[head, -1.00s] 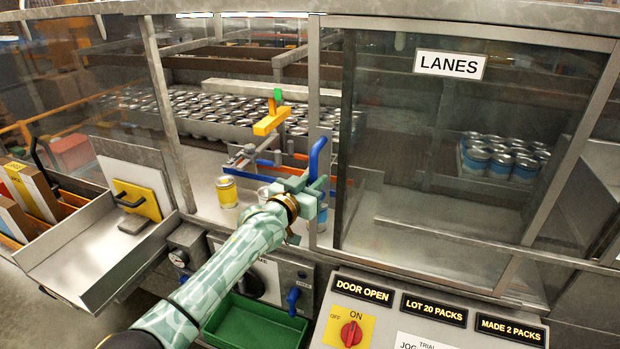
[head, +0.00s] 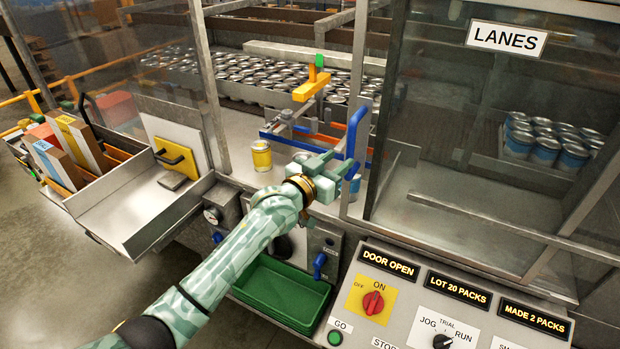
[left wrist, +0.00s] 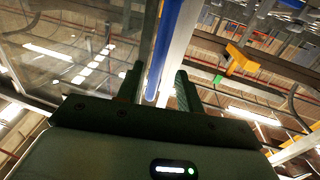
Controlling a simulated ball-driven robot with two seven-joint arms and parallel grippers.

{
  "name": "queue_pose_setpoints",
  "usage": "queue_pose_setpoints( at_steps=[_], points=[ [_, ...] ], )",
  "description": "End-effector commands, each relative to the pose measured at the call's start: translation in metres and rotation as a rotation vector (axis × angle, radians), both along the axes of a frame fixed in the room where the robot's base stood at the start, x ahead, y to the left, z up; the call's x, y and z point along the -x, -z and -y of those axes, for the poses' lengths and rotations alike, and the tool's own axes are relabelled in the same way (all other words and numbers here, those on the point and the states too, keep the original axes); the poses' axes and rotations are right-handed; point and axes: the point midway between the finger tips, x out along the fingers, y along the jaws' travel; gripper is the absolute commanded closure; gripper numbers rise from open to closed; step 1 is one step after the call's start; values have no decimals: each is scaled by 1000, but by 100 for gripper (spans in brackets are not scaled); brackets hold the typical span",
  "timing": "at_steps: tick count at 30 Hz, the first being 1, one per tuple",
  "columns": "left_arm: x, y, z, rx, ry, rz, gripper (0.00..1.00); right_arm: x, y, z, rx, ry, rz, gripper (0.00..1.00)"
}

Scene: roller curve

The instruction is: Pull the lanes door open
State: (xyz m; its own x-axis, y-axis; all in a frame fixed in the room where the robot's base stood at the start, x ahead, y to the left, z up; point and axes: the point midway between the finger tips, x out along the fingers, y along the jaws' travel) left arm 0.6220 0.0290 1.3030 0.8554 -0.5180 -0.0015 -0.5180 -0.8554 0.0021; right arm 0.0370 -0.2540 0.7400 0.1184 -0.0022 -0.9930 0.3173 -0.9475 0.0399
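The lanes door is a clear pane in a grey metal frame under the white LANES sign (head: 508,38) at the right of the head view. A blue upright handle (head: 357,130) stands on the grey post at its left. My left gripper (head: 350,168) is at the lower part of this handle. In the left wrist view, the blue handle (left wrist: 172,50) runs between my two dark fingers (left wrist: 158,92). The fingers are apart, with a visible gap beside the handle. Whether one finger touches it is unclear. My right gripper is out of view.
A control panel (head: 400,285) with a lit DOOR OPEN display (head: 388,263) stands at the lower right. A green tray (head: 283,290) lies below my left arm. A metal chute (head: 130,205) is at left.

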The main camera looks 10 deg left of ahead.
Motion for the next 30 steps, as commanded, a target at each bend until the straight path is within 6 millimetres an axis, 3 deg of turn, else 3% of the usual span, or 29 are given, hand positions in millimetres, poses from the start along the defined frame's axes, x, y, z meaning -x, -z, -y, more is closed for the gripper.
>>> queue_pose_setpoints(
  at_steps=[6,12,30],
  points=[
    [51,2,-32,-2,0,-1,63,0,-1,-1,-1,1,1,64],
    [80,1,-49,-1,0,-1,63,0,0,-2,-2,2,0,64],
    [89,0,-54,0,0,4,63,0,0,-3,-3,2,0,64]
  ],
)
